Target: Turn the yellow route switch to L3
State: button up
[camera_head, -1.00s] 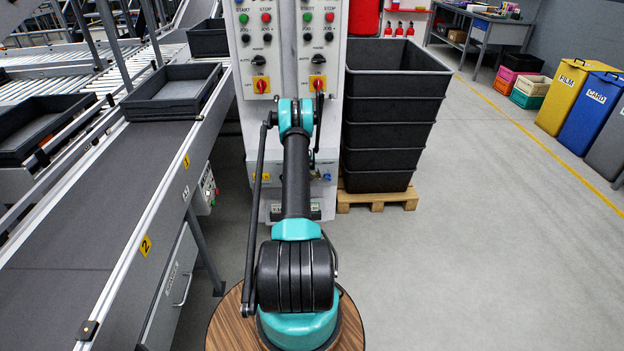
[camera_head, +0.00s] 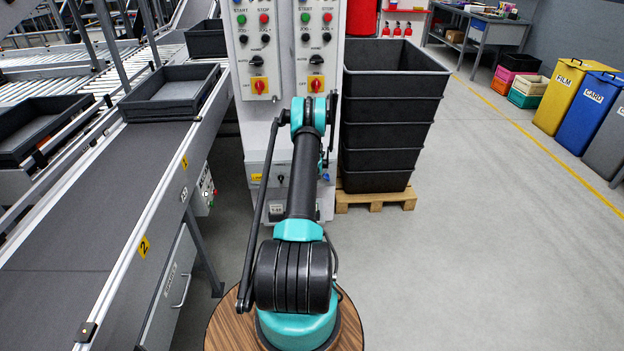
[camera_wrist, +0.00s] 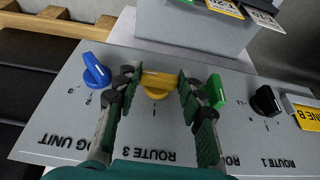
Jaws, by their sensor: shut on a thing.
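The yellow route switch (camera_wrist: 157,84) sits on a grey sloped panel (camera_wrist: 75,118) in the wrist view, above the upside-down words ROUTE 3. My gripper (camera_wrist: 158,77) has one finger on each side of it and is shut on it. The switch's position marks are partly hidden by the fingers and too small to read, so I cannot tell which mark it points to. In the head view my arm hides the switch and gripper.
In the wrist view a blue knob (camera_wrist: 96,70) is left of the gripper; a green knob (camera_wrist: 215,92) is close beside the right finger, with a black knob (camera_wrist: 266,101) beyond. A conveyor (camera_head: 110,220) runs left of my arm.

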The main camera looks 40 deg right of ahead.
jog(key=o, duration=1.2)
jog(key=shift+c, duration=0.2)
jog(key=v, duration=1.2)
jog(key=s+a+r+n, duration=0.1)
jog(key=a+r+n, duration=0.1)
jog(key=a+r, duration=1.2)
jog(key=s+a+r+n+y, duration=0.1)
jog(key=s+a+r, duration=0.3)
jog(key=a, duration=0.4)
jog(key=s+a+r, duration=0.4)
jog(key=s+a, duration=0.1)
jog(key=a, duration=0.4)
jog(key=s+a+n, duration=0.1)
jog(key=s+a, duration=0.5)
jog(key=s, duration=0.3)
jog(key=s+a+n, duration=0.1)
jog(key=s+a, duration=0.4)
jog(key=s, duration=0.3)
jog(key=s+a+n+y, duration=0.1)
jog(key=s+a, duration=0.5)
jog(key=s, duration=0.3)
jog(key=shift+s+a+r, duration=0.35)
jog(key=shift+a+r, duration=0.05)
jog(key=shift+r, duration=0.05)
